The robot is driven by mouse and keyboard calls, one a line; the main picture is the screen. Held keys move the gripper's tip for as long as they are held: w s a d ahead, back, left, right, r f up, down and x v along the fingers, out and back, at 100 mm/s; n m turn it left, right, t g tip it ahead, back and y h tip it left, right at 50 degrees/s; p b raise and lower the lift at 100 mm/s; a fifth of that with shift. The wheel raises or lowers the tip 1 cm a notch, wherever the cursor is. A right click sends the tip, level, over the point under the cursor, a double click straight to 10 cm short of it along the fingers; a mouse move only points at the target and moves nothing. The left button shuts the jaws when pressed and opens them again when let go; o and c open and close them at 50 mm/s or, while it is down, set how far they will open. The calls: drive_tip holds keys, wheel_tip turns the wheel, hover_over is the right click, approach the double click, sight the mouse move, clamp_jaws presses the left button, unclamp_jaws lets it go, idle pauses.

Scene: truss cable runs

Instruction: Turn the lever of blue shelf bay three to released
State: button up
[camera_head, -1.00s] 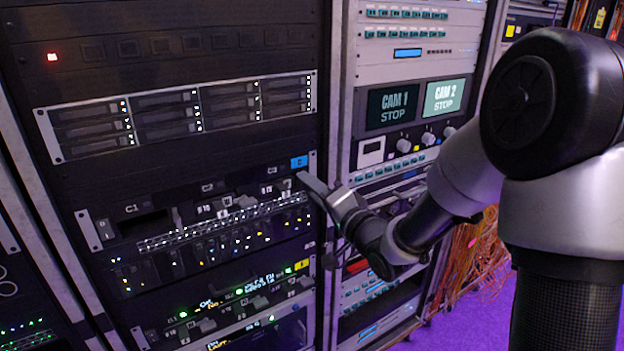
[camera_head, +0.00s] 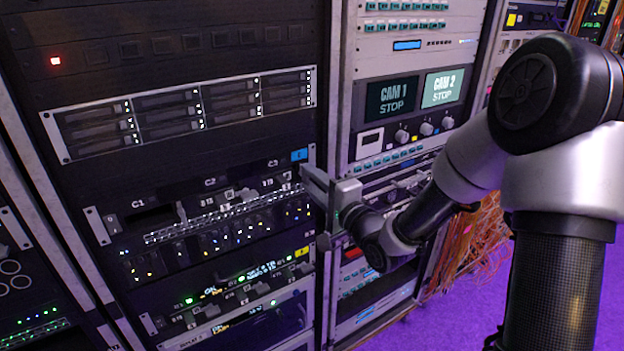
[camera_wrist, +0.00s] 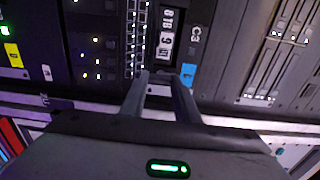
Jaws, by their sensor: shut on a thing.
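The blue shelf (camera_head: 165,212) is a dark rack unit with bays marked C1, C2 and C3 and a blue tag (camera_head: 299,155) at its right end. The C3 label (camera_wrist: 195,34) and the blue tag (camera_wrist: 187,76) show close up in the wrist view, beside white number tiles (camera_wrist: 166,42). My gripper (camera_head: 306,175) is at the shelf's right end, at bay three. In the wrist view its two fingers (camera_wrist: 161,77) stand a little apart, shut on the bay three lever. The lever is hidden between the fingertips, so its angle cannot be told.
A shelf with a yellow tag (camera_head: 302,252) lies just below, and a silver-framed drive unit (camera_head: 185,113) above. To the right stands a rack with CAM 1 and CAM 2 screens (camera_head: 392,98). Orange cables (camera_head: 470,245) hang behind my arm. Purple floor is clear at lower right.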

drive_tip(key=o, duration=1)
drive_tip(key=shift+o, duration=0.2)
drive_tip(key=p+v, duration=1.3)
drive_tip(key=v, duration=0.4)
drive_tip(key=shift+s+d, duration=0.2)
